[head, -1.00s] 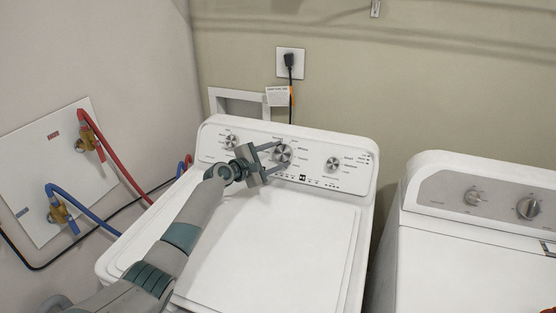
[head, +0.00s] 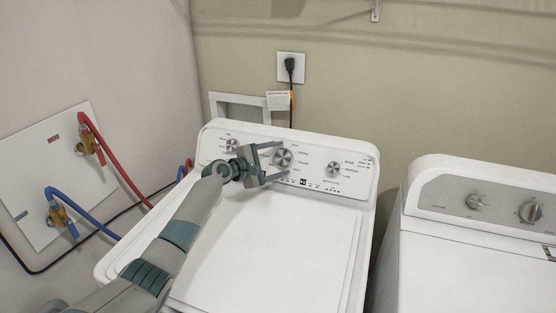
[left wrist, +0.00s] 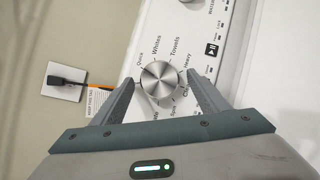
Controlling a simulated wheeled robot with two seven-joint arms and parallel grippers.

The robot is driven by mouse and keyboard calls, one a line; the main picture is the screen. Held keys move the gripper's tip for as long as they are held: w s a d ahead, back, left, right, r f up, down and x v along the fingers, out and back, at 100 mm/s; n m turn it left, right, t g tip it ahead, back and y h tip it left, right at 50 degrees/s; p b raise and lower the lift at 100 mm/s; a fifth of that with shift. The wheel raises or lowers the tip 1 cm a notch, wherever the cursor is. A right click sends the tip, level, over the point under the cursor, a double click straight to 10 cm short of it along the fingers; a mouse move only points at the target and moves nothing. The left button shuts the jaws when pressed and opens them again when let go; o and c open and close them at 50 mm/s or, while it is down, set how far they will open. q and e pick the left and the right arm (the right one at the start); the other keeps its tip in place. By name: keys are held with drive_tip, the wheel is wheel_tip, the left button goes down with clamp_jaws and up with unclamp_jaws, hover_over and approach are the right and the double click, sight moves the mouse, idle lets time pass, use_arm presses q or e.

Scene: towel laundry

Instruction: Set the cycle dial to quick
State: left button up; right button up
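The cycle dial (head: 284,159) is a round silver knob on the washer's white control panel (head: 330,187). In the left wrist view the cycle dial (left wrist: 162,80) is ringed by printed labels, among them Quick, Whites, Towels and Heavy. Quick is at its upper left there. I cannot tell which label the dial points to. My left gripper (head: 286,157) is open in front of the dial. In the left wrist view its fingers (left wrist: 163,88) stand on either side of the dial, with gaps beside the knob. My right gripper is not in view.
Smaller knobs sit left (head: 232,145) and right (head: 333,169) of the dial. A second white machine (head: 480,265) stands at the right. Red (head: 120,160) and blue (head: 85,215) hoses run from the left wall. A plugged outlet (head: 291,66) is behind the washer.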

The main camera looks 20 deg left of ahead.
use_arm(q)
drive_tip(key=shift+s, duration=0.1)
drive_tip(key=b+v, duration=0.3)
drive_tip(key=v, duration=1.4)
drive_tip(key=shift+s+a, duration=0.15)
drive_tip(key=shift+f, duration=0.15)
